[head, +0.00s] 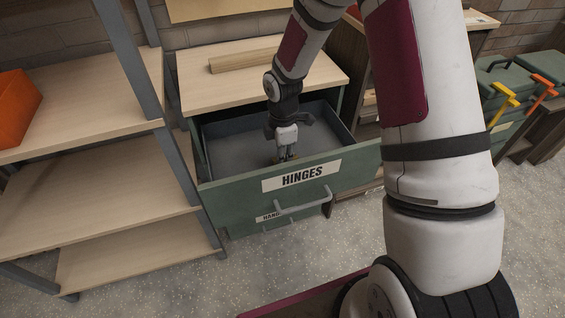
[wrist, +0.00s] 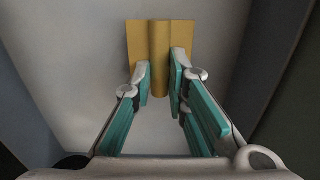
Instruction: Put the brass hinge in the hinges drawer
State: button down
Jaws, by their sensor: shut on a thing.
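The brass hinge (wrist: 160,45) is a gold plate with a raised knuckle down its middle, seen in the wrist view. My gripper (wrist: 163,82) is shut on the hinge's knuckle, with teal-padded fingers on either side. In the head view my gripper (head: 286,154) reaches down inside the open hinges drawer (head: 235,180), a green-fronted drawer with a grey inside and a HINGES label. The hinge is hard to make out in the head view. I cannot tell whether it touches the drawer floor.
A wooden block (head: 245,60) lies on the cabinet top behind the drawer. A second labelled drawer (head: 268,217) is shut below. Wooden shelving (head: 110,190) with grey posts stands close on the left, and an orange bin (head: 15,108) sits on it. Green cases (head: 510,80) stand at the right.

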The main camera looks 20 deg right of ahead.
jog(key=shift+f, duration=1.3)
jog(key=shift+f, duration=0.1)
jog(key=c, duration=1.6)
grip_release()
jog(key=shift+f, duration=0.1)
jog(key=shift+o, duration=0.2)
